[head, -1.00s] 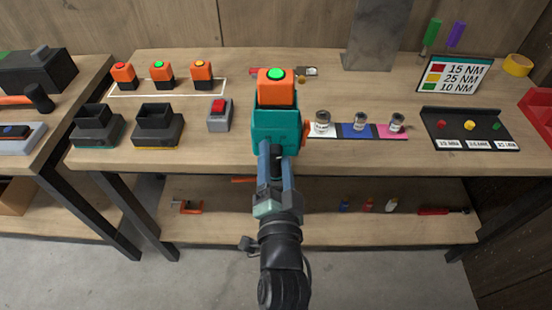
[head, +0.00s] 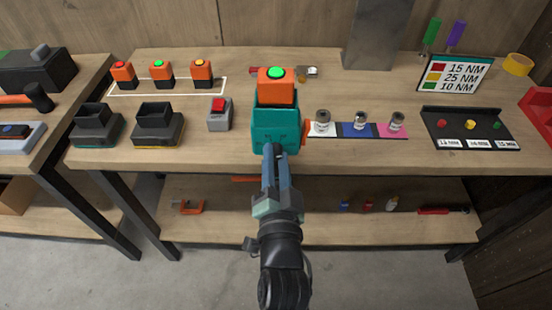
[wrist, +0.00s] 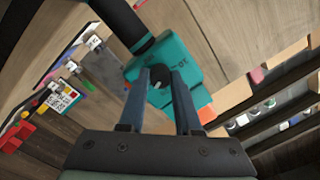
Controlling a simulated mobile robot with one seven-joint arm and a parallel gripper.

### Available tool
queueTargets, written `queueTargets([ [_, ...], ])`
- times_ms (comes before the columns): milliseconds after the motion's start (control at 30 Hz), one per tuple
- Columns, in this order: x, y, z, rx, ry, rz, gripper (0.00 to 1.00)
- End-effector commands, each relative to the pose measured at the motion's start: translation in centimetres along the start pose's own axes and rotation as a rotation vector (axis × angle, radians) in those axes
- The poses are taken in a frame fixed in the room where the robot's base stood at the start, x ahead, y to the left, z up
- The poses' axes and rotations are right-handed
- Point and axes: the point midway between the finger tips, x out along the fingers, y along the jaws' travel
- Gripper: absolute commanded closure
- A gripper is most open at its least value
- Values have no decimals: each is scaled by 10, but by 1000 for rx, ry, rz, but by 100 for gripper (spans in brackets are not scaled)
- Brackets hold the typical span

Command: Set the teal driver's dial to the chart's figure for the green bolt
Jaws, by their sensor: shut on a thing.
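The teal driver (head: 275,138) stands upright at the front edge of the bench, with an orange battery (head: 277,92) with a green top seated in it. It also shows in the wrist view (wrist: 187,72). My gripper (head: 275,152) is at its front face, shut on the dark round dial (wrist: 158,93) between the fingertips. The dial's pointer and scale are too small to read. The chart (head: 455,75) at the back right pairs red with 15 NM, yellow with 25 NM and green with 10 NM. The green bolt (head: 497,125) sits on the black tray (head: 470,115).
Three orange batteries (head: 161,74) stand at the back left. Black chargers (head: 158,125) and a grey box with a red switch (head: 219,113) are left of the driver. A lower shelf (head: 330,225) lies below the bench.

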Motion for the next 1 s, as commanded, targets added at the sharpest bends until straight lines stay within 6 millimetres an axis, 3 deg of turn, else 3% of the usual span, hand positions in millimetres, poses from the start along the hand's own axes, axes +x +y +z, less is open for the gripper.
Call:
queueTargets([
  [1000, 0, -2, -1, -922, -40, 41, 100],
])
